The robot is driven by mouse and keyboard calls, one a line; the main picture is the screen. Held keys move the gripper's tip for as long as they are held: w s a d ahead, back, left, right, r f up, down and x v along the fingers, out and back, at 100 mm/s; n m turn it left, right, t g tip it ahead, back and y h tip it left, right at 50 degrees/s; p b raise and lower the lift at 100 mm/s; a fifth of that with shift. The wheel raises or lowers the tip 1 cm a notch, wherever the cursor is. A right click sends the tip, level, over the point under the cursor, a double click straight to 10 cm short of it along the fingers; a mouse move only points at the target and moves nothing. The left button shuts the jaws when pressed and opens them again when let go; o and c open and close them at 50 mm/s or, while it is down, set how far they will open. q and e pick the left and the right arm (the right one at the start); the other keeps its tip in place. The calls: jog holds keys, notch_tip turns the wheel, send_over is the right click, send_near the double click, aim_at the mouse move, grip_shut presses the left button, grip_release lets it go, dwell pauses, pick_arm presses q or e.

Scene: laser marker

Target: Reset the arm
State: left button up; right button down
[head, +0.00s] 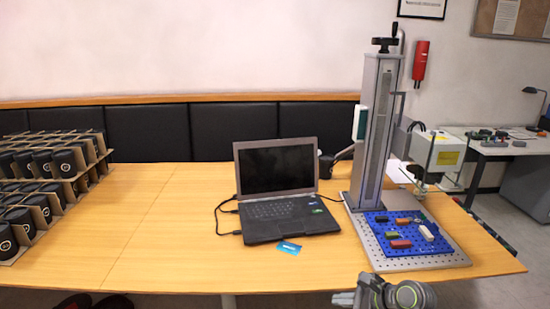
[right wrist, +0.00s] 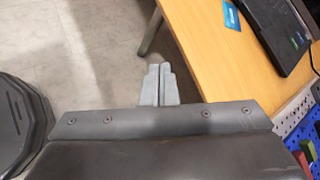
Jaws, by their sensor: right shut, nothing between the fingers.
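My right gripper (head: 345,299) is at the bottom of the head view, in front of the table's near edge. In the right wrist view its two grey fingers (right wrist: 158,86) are together, with nothing between them, over the floor beside the table edge. The laser marker (head: 372,130) stands on the right of the table, with a tall grey column and a handwheel on top. My left gripper is not in view.
A blue perforated plate (head: 385,241) with several small coloured blocks lies on the marker's base. An open laptop (head: 283,215) and a blue card (head: 288,247) are left of it. Stacked trays of dark cups (head: 40,190) stand at the far left. The table's middle left (head: 150,220) is clear.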

jog(key=s+d+f+m+t+h, duration=0.2)
jog(key=s+d+f+m, duration=0.25)
jog(key=f+m, duration=0.65)
jog(key=s+d+f+m+t+h, duration=0.25)
jog(key=s+f+m, duration=0.4)
jog(key=m, duration=0.65)
jog(key=s+d+f+m+t+h, duration=0.1)
jog(key=s+d+f+m+t, duration=0.2)
jog(key=f+m, duration=0.8)
jog(key=s+d+f+m+g+h, duration=0.2)
jog(key=s+f+m+g, duration=0.1)
jog(key=s+f+m, duration=0.4)
jog(key=s+d+f+m+g+h, duration=0.25)
jog(key=s+f, duration=0.25)
jog(key=s, duration=0.3)
jog(key=s+f+m+g, duration=0.3)
jog(key=s+m, duration=0.1)
jog(key=s, duration=0.7)
jog(key=s+f+m+g+y, duration=0.1)
jog(key=s+f+m+g, duration=0.2)
jog(key=s, duration=0.7)
jog(key=shift+s+a+f+m+g, duration=0.15)
jog(key=shift+s+a+m+g, duration=0.2)
jog(key=shift+m+g, duration=0.25)
jog(key=shift+d, duration=0.1)
